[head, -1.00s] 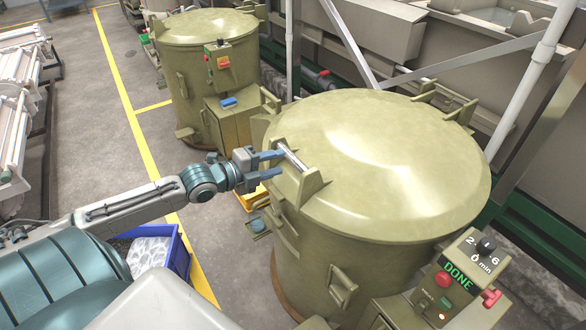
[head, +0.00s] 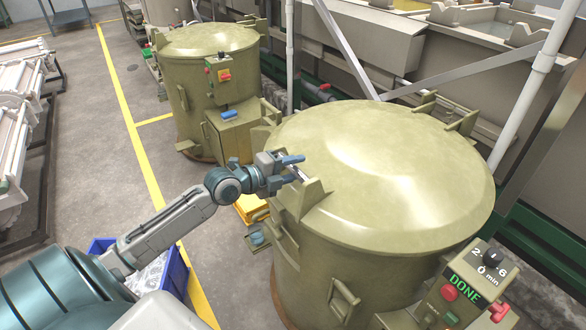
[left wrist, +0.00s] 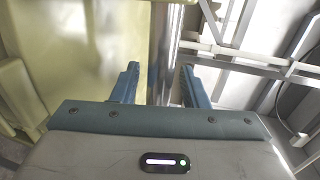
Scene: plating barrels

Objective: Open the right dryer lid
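The right dryer is the large olive drum in front, and its domed lid (head: 390,160) lies shut on it. A metal handle bar (head: 300,173) sits between two brackets at the lid's left edge. My left gripper (head: 291,169) is at this handle, with its blue fingers open. In the left wrist view the bar (left wrist: 164,50) runs between the two fingers (left wrist: 160,86), with a gap on both sides. The control box (head: 470,288) at the lower right reads "DONE". My right gripper is not in view.
A second, smaller-looking dryer (head: 208,85) stands behind to the left, its lid shut. A blue crate (head: 175,272) and a yellow container (head: 250,207) are on the floor. White pipes and diagonal braces (head: 470,62) stand behind the right dryer.

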